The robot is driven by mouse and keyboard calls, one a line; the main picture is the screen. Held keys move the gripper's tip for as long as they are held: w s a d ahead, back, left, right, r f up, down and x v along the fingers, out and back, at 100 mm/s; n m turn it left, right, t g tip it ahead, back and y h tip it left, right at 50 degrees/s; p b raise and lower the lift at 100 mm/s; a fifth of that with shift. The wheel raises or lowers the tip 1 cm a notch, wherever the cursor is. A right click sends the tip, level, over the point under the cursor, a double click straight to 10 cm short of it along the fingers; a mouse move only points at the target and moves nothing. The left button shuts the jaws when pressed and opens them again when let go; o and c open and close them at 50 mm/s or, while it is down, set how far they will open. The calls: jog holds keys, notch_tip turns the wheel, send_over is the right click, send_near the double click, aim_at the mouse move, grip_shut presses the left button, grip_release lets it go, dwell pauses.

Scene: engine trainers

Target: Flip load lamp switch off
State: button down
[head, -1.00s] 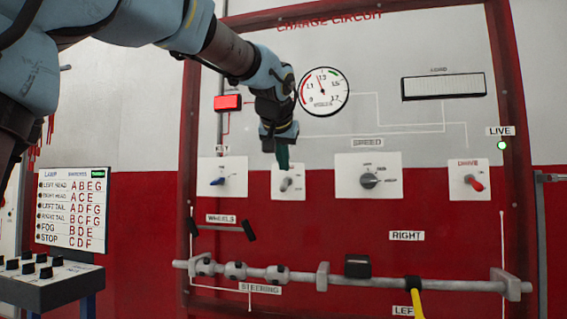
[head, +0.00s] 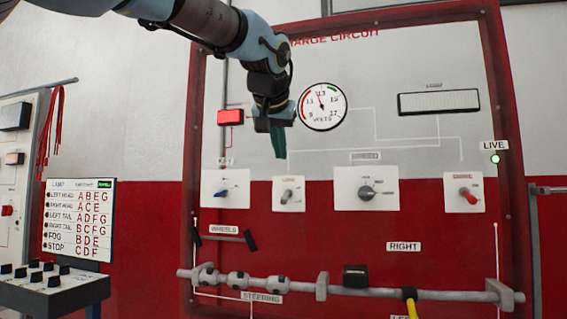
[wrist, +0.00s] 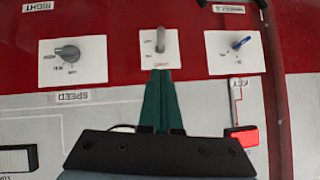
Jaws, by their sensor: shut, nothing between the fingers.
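The small grey toggle switch (head: 287,196) sits on a white plate, second from left in the row on the charge circuit board. It also shows in the wrist view (wrist: 160,42), which is upside down; its tip position is hard to read. My gripper (head: 279,156) has green fingers shut together and empty. It hangs above the switch plate in the head view, apart from the lever. In the wrist view the fingertips (wrist: 160,74) end just short of the plate's label edge. A pale rectangular lamp panel (head: 438,101) is at the upper right of the board.
A blue-lever switch (head: 222,193) is left of the toggle, the speed knob (head: 367,192) is right, and the red drive switch (head: 467,195) is farther right. A volt gauge (head: 322,107) and red lit button (head: 230,117) are above. A steering rod (head: 360,292) crosses below.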

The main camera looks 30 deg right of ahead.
jog(key=shift+s+a+r, duration=0.2)
jog(key=shift+s+a, duration=0.25)
jog(key=shift+s, duration=0.2)
jog(key=shift+s+a+r, duration=0.2)
jog(key=shift+s+a, duration=0.25)
jog(key=shift+s, duration=0.15)
jog(key=w+a+f+n+g+y+p, duration=0.2)
jog(key=w+a+f, duration=0.2)
jog(key=a+f, duration=0.6)
jog(key=w+a+f+n+g+y+p, duration=0.1)
jog(key=w+a+f+y+p, duration=0.35)
jog(key=f, duration=0.85)
jog(key=s+a+f+n+g+p, duration=0.1)
jog(key=s+a+f+n+g, duration=0.1)
jog(key=s+a+f, duration=0.3)
jog(key=s+a+f+n+g, duration=0.2)
jog(key=s+a+f, duration=0.4)
jog(key=a+f, duration=0.5)
jog(key=a+n, duration=0.1)
jog(key=a, duration=0.3)
jog(key=shift+s+a+f+p, duration=0.2)
jog(key=shift+p, duration=0.15)
jog(key=shift+h, duration=0.25)
